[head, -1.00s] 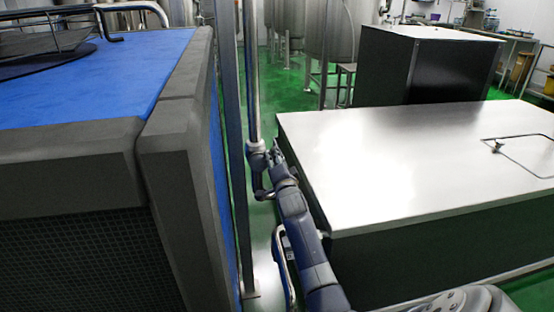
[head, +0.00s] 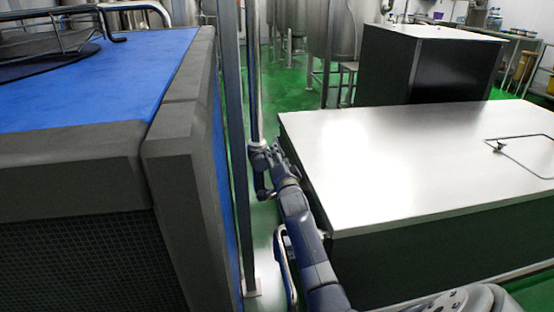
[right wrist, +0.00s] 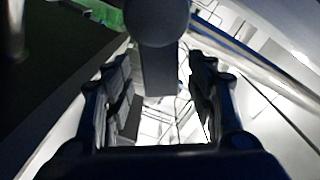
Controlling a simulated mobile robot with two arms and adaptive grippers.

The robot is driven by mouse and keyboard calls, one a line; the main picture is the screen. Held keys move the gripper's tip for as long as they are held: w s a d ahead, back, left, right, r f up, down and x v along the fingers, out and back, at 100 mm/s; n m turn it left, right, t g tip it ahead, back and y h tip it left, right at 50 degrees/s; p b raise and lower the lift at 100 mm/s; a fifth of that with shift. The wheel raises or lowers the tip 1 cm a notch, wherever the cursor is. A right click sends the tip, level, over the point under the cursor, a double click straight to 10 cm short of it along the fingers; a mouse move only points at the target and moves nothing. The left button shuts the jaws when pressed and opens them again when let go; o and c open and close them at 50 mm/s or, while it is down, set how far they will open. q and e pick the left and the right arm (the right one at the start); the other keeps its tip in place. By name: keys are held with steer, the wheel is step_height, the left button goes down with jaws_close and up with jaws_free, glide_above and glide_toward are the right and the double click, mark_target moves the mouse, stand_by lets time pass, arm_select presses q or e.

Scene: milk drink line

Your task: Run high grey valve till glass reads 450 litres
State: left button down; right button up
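In the head view my right gripper (head: 264,163) is at the upright pipe (head: 252,70) between the blue-topped machine and the steel-topped cabinet. A small grey fitting (head: 257,146) shows on the pipe there. In the right wrist view a dark grey round body with a flat grey lever (right wrist: 158,75) sits ahead of my right gripper (right wrist: 160,100); it looks like a valve handle. The fingers are apart on either side of the lever, with gaps visible. A long tube with a blue stripe (right wrist: 245,55) runs diagonally behind. No litre reading is legible. My left gripper is not in view.
The blue-topped machine (head: 110,85) fills the left. The steel-topped cabinet (head: 400,160) stands close on the right, with a dark cabinet (head: 425,70) behind it. Steel tanks (head: 330,30) stand at the back. Green floor (head: 295,95) shows between them.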

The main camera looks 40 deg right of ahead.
steer(key=v, duration=1.2)
stand_by(0.8)
